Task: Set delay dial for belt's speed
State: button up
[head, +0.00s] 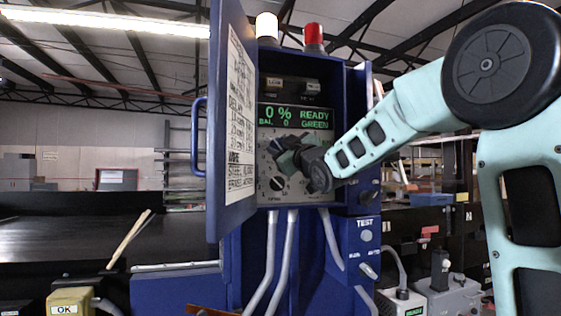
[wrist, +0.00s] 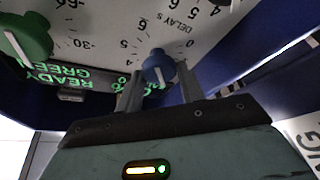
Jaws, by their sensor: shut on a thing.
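The blue delay dial (wrist: 158,66) sits on a pale panel under the print "DELAY S", upside down in the wrist view. My gripper (wrist: 157,82) is shut on it, one finger on each side. A light pointer line shows on the dial, but I cannot tell its exact value. In the head view my gripper (head: 286,157) reaches the panel from the right and hides the dial. The chart (head: 240,115) on the open cabinet door lists delays, too small to read surely. The display (head: 295,117) reads 0 %, READY, BAL 0, GREEN.
A green knob (wrist: 25,38) is beside the dial in the wrist view. A black knob (head: 279,184) is low on the panel. The open blue door (head: 217,150) stands left of the panel. The TEST box (head: 362,240) is below right. The dark belt (head: 65,240) is left.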

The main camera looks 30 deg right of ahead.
jog(key=n+y, duration=0.1)
jog(key=n, duration=0.2)
jog(key=shift+g+y+b, duration=0.3)
jog(key=shift+g, duration=0.1)
jog(key=shift+r+n+g+y, duration=0.1)
jog(key=shift+n+g+y, duration=0.4)
jog(key=shift+n, duration=1.4)
jog(key=shift+p, duration=0.3)
jog(key=o, duration=1)
jog(key=shift+s, duration=0.1)
